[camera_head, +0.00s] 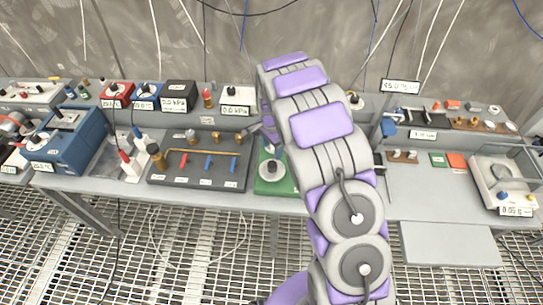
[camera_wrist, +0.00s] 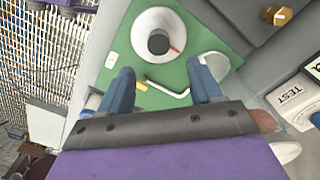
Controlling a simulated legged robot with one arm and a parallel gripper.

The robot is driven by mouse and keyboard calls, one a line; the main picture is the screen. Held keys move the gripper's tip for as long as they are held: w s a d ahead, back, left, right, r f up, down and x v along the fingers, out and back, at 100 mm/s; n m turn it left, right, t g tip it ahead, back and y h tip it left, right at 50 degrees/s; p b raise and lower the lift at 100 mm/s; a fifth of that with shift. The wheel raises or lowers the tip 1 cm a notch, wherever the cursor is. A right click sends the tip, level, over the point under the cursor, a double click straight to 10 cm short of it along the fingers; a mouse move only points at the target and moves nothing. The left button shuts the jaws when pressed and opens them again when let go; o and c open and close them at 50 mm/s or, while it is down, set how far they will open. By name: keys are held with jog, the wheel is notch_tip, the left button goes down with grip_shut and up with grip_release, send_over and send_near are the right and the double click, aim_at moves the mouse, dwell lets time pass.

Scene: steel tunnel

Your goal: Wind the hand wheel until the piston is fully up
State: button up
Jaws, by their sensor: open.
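My gripper (camera_wrist: 160,68) is open in the wrist view, its two blue fingers apart above a green base plate (camera_wrist: 190,35). A thin pale bent rod (camera_wrist: 168,91) shows between the fingers; I cannot tell whether it touches them. Beyond the fingertips a round pale disc (camera_wrist: 140,48) carries a grey-topped cylinder (camera_wrist: 158,42) with a red mark at its side. A pale rounded part (camera_wrist: 215,66) lies by the right finger. In the head view the green base (camera_head: 278,187) and its disc (camera_head: 271,173) are partly hidden by my arm. I cannot clearly make out the hand wheel or how high the piston is.
A dark manifold panel (camera_head: 198,172) with blue and red handles stands left of the green base. A blue box (camera_head: 75,140) is farther left. A glass-sided scale (camera_head: 500,185) stands at the right.

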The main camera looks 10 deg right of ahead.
notch_tip(320, 180, up, 7)
dwell(0.3)
dwell(0.4)
jog(key=s+d+r+n+b, duration=0.1)
jog(key=s+r+n, duration=0.3)
jog(key=s, duration=0.7)
jog(key=s+r+n+b, duration=0.1)
jog(key=s+r+n, duration=0.1)
jog(key=s+r, duration=0.65)
jog(key=s+a+f+n+g+b, duration=0.1)
jog(key=s+n, duration=0.5)
jog(key=s, duration=1.7)
jog(key=shift+f+n+g+b, duration=0.4)
jog(key=shift+f+b, duration=0.35)
